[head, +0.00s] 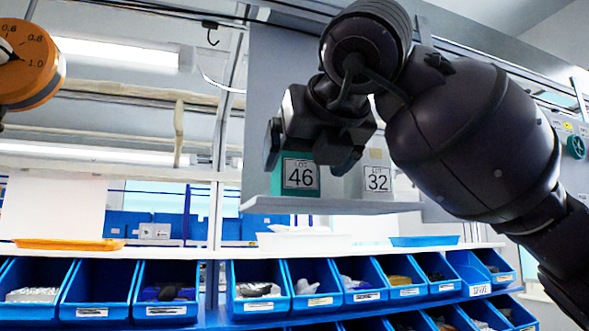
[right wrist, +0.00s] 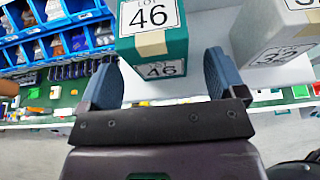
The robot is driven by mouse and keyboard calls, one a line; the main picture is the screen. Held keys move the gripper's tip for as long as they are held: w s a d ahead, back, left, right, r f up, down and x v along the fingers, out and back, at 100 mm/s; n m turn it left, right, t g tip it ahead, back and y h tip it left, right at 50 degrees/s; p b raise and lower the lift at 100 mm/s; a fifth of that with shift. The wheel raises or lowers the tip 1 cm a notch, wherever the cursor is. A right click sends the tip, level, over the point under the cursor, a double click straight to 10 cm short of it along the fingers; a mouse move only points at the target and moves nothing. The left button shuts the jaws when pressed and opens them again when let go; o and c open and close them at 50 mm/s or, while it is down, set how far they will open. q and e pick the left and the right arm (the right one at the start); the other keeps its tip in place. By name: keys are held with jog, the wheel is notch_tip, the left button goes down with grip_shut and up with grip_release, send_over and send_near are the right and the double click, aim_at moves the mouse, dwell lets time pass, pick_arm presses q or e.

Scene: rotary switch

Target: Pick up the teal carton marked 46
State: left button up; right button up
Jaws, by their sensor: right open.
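The teal carton marked 46 (head: 300,176) stands on a grey shelf (head: 330,206) in the head view. My right gripper (head: 308,152) is at the carton, in front of its upper part and hiding some of it. In the right wrist view, the teal carton (right wrist: 155,45) shows two faces with 46 labels and a strip of tan tape. There the open right gripper (right wrist: 160,85) has one finger on each side of the carton's near end. I cannot tell whether either finger touches it. My left gripper is not in view.
A white carton marked 32 (head: 376,179) stands on the same shelf, close to the right of the teal one. Blue bins (head: 255,285) with small parts fill the racks below. An orange dial (head: 32,62) is at the upper left.

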aim_at(301, 168)
jog(key=shift+p+x, duration=0.75)
jog(key=shift+x, duration=1.55)
jog(key=shift+f, duration=0.1)
jog(key=shift+c, duration=0.4)
jog(key=c, duration=1)
